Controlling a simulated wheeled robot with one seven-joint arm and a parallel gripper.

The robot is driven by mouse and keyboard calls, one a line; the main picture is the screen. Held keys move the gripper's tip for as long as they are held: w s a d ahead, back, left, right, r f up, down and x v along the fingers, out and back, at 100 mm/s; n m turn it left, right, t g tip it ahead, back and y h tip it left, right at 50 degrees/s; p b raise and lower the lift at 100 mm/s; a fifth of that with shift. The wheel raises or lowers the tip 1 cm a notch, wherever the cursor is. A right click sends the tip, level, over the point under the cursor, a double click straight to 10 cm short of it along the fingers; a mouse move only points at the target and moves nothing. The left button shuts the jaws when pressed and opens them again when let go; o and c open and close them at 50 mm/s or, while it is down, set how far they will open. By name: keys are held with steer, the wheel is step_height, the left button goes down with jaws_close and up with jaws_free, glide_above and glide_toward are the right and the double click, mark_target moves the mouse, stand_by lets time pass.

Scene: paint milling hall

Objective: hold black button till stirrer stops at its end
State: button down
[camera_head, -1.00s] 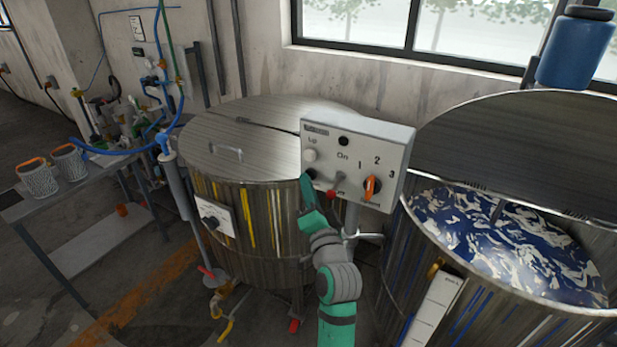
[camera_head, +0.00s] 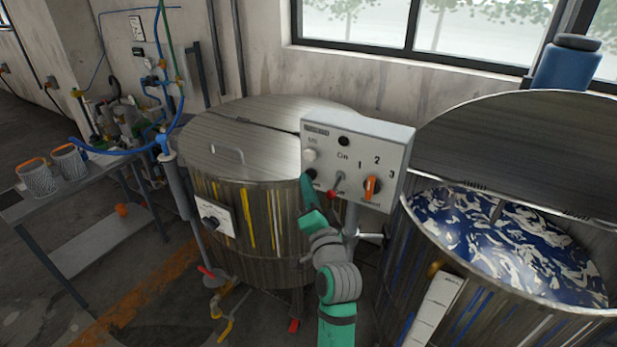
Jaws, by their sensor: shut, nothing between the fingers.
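The control box (camera_head: 357,150) stands on a post between the two tanks. The black button (camera_head: 312,174) is at its lower left, under a white button (camera_head: 310,155), and is mostly covered by my gripper. My green gripper (camera_head: 306,180) is shut, with its tip at the black button. It looks to be touching, but how far the button is pressed is hidden. The stirrer's blue head (camera_head: 568,65) stands behind the right tank. The stirrer's lower end is not clearly visible in the blue and white paint (camera_head: 500,240).
An orange selector knob (camera_head: 372,187) is further right. The left tank (camera_head: 225,150) has its lid closed. A side table (camera_head: 95,185) with metal baskets is at far left.

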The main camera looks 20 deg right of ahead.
stand_by(0.5)
steer(key=shift+s+a, duration=0.55)
steer(key=shift+a, duration=0.15)
steer(key=shift+a, duration=0.1)
steer(key=s+a, duration=0.1)
steer(key=a, duration=0.1)
steer(key=s+a, duration=0.1)
steer(key=s, duration=0.1)
steer(key=shift+a, duration=0.4)
steer(key=shift+f, duration=0.15)
